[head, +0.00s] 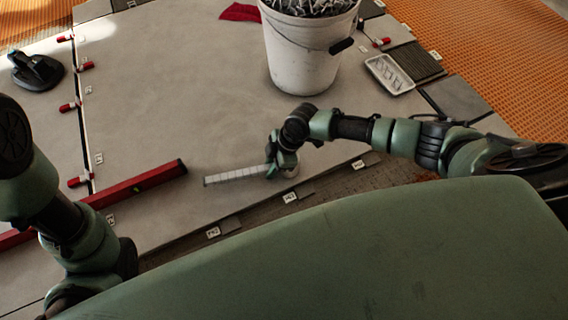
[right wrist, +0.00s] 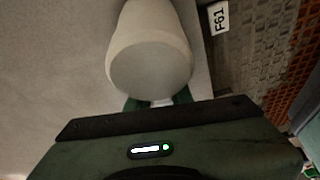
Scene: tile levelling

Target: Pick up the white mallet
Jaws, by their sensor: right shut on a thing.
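The white mallet shows in the right wrist view as a large pale rounded head (right wrist: 150,62), close in front of my right gripper (right wrist: 150,103). The green fingers are partly hidden behind the mallet head and the wrist housing. In the head view my right gripper (head: 277,162) is low over the grey tile, near its front edge, and is shut on the mallet. A small pale part of the mallet (head: 291,172) shows beside the fingers. My left arm comes in at the left, but its fingertips do not show.
A pale segmented strip (head: 235,176) reaches left from the gripper; I cannot tell whether it joins the mallet. A white bucket (head: 300,55) stands behind. A red level (head: 150,178) lies left. A white tray (head: 388,74) is at right.

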